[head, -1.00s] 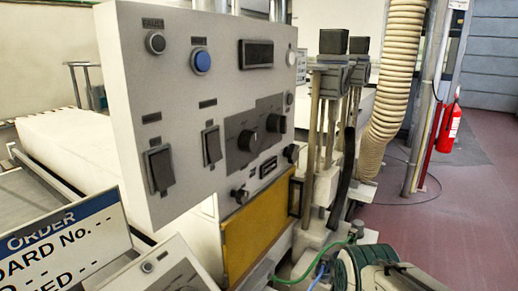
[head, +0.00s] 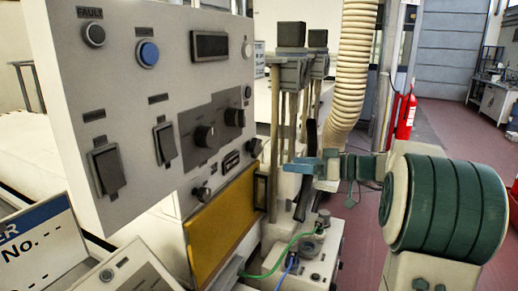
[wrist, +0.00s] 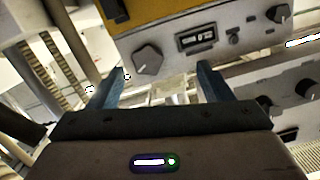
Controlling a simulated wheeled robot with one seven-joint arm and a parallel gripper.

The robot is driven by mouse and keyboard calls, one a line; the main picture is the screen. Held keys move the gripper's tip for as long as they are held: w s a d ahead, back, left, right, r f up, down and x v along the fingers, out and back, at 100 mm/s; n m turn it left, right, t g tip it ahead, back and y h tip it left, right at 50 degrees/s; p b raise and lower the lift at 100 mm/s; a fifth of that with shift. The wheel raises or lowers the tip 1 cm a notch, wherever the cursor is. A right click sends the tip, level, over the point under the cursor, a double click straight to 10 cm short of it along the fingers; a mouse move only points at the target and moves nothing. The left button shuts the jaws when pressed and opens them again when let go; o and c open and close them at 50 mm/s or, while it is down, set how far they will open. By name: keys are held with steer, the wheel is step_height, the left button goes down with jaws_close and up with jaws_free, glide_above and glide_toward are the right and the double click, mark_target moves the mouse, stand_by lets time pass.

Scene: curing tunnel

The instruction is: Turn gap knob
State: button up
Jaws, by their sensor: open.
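Two dark knobs sit on a narrow pale strip with a small counter between them. In the head view these are the left knob (head: 201,194), the counter (head: 231,161) and the right knob (head: 255,147). Their labels are unreadable, so I cannot tell which is the gap knob. In the wrist view, one knob (wrist: 147,59) shows beyond and between my open blue fingers, with the counter (wrist: 197,37) to its right and the other knob (wrist: 278,12) at upper right. My gripper (head: 290,166) is empty, right of the strip and apart from it; it also shows in the wrist view (wrist: 162,72).
A yellow panel (head: 222,226) lies below the strip. The large control panel (head: 130,105) carries switches and more knobs. Posts (head: 275,140) and a ribbed hose (head: 351,75) stand behind my gripper. A box with green and blue cables (head: 305,262) is below it.

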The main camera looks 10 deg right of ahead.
mark_target(259, 147)
steer(key=shift+n+t+y, duration=0.3)
steer(key=shift+n+t, duration=0.2)
steer(key=shift+t, duration=0.3)
steer(key=w+a+p, duration=0.1)
steer(key=w+a, duration=0.1)
steer(key=w, duration=0.1)
steer(key=w+a+r+p, duration=0.1)
steer(key=w+a, duration=0.2)
steer(key=w+a+p, duration=0.2)
steer(key=w+a, duration=0.1)
steer(key=shift+w+a+r, duration=0.1)
steer(key=shift+w+r, duration=0.1)
steer(key=shift+r, duration=0.1)
steer(key=c, duration=1)
